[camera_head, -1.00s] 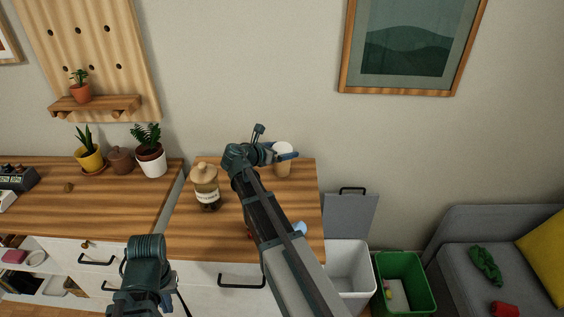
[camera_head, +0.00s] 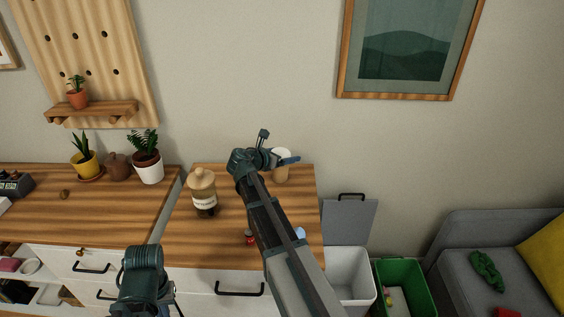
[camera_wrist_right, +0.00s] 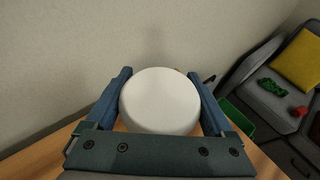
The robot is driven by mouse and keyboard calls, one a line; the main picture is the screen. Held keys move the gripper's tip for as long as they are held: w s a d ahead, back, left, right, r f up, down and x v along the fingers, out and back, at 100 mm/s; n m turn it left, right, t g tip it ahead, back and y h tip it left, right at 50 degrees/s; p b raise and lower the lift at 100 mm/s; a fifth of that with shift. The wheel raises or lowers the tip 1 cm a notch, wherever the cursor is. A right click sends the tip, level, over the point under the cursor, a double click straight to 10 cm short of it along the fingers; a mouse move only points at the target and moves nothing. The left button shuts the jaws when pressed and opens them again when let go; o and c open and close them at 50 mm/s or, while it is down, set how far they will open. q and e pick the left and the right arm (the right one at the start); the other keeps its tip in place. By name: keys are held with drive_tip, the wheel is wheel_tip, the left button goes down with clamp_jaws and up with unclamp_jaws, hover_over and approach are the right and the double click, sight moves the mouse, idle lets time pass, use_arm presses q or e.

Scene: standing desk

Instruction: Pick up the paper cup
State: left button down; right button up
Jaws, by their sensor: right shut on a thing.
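The paper cup (camera_head: 282,174) is tan with a white lid and stands upright at the back of the right wooden desktop, partly hidden by my right gripper. In the right wrist view its round white lid (camera_wrist_right: 160,101) fills the space between the two blue fingers. My right gripper (camera_head: 286,161) is shut on the cup, with a finger on each side of it. My left arm shows at the bottom left of the head view, but its gripper fingers cannot be made out.
A labelled jar (camera_head: 203,194) stands left of my right arm. A red can (camera_head: 250,238) and a light blue thing (camera_head: 299,233) lie close to the arm near the front edge. A white bin (camera_head: 349,274) and a green bin (camera_head: 404,287) stand right of the desk.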

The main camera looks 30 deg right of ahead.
drive_tip(key=shift+r, duration=0.1)
drive_tip(key=shift+r+p, duration=0.9)
drive_tip(key=shift+p, duration=0.1)
wheel_tip(320, 180, up, 2)
drive_tip(key=shift+r+p, duration=0.1)
drive_tip(key=shift+p, duration=0.9)
drive_tip(key=s+a+p, duration=0.1)
drive_tip(key=s+a, duration=0.7)
drive_tip(key=s, duration=0.5)
drive_tip(key=shift+s+a+r, duration=0.25)
drive_tip(key=shift+a+r, duration=0.1)
drive_tip(key=shift+r, duration=0.05)
